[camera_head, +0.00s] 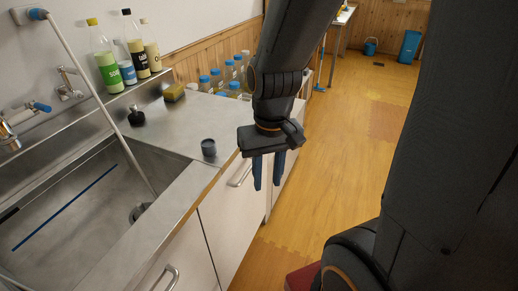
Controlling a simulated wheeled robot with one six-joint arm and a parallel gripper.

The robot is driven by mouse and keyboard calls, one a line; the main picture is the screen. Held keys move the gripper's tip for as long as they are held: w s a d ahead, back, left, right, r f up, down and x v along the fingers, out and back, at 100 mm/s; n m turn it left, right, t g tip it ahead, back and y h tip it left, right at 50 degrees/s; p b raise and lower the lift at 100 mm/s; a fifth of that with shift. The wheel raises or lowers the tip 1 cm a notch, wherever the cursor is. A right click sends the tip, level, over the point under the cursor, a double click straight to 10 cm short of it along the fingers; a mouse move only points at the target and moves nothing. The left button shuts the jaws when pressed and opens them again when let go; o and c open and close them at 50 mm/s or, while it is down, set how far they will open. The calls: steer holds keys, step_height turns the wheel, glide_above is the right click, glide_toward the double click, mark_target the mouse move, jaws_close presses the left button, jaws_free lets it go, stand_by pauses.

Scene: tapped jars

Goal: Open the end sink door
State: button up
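My gripper (267,186) points down in front of the sink unit, with its two blue fingers apart and nothing seen between them. The end sink door (230,225) is a pale panel under the counter and looks shut. Its metal bar handle (240,178) sits near the door's top, just left of my fingers. I cannot tell how far the fingers are from the handle. A nearer sink door (183,263) also looks shut and has a similar handle (165,279).
The steel sink (85,215) and counter (175,140) lie left. A small dark cup (209,148) stands near the counter edge. Several bottles (105,62) stand behind, with a sponge (173,93). Open wooden floor (335,160) lies right; a red object (303,277) shows low down.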

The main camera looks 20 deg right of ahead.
steer(key=w+m+y+p, duration=0.1)
steer(key=w+m+p, duration=0.25)
steer(key=w, duration=0.45)
steer(key=m+t, duration=0.1)
steer(key=m, duration=0.4)
glide_toward(248, 170)
steer(key=shift+w+a+f+p, duration=0.1)
steer(key=shift+w+f, duration=0.05)
steer(key=shift+f, duration=1.1)
steer(key=shift+w+a+f+p, duration=0.1)
steer(key=shift+a+f+p, duration=0.05)
steer(key=shift+f, duration=1.05)
steer(key=shift+w+a+f+p, duration=0.1)
steer(key=shift+w+f, duration=0.05)
steer(key=shift+f, duration=1.1)
jaws_close()
